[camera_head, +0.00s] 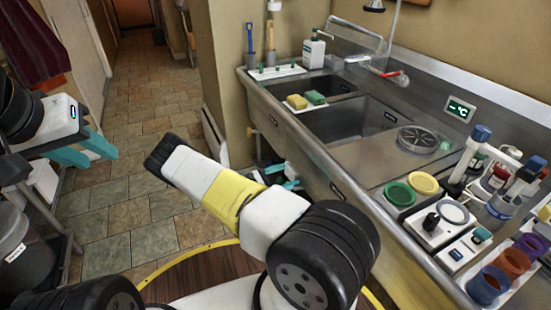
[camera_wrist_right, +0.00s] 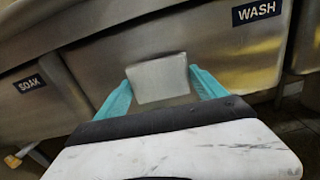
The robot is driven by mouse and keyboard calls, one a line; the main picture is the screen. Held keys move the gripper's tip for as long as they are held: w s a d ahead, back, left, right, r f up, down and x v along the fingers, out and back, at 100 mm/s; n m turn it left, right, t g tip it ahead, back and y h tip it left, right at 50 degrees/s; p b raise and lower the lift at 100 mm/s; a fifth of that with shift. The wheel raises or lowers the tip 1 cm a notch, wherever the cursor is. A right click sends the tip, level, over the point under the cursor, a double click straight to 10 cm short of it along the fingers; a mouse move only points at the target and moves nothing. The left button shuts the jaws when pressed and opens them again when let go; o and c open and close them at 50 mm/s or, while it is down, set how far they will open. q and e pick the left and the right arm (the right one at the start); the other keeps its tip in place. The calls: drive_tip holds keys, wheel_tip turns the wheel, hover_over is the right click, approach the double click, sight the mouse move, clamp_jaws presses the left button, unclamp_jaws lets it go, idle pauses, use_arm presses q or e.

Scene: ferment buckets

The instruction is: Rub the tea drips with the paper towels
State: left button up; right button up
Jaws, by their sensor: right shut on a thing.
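My right gripper (camera_wrist_right: 160,88) is shut on a pale grey-white folded pad, seemingly the paper towels (camera_wrist_right: 158,80), held between its teal fingers. In the right wrist view the pad is in front of the steel sink front, and I cannot tell whether it touches it. In the head view my right gripper (camera_head: 284,175) is low beside the sink cabinet, mostly hidden behind my arm. My left gripper (camera_head: 98,157) is at the far left, its teal fingers apart and empty. I cannot make out any tea drips in either view.
The steel sink counter (camera_head: 345,184) runs along the right, its front bearing SOAK (camera_wrist_right: 28,84) and WASH (camera_wrist_right: 256,11) labels. Sponges (camera_head: 306,100), coloured cups (camera_head: 489,284) and bottles stand on it. A grey bucket (camera_head: 22,250) is at the left. The tiled floor (camera_head: 140,215) between is clear.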

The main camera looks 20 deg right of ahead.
drive_tip(key=shift+s+a, duration=0.1)
drive_tip(key=shift+a, duration=1.4)
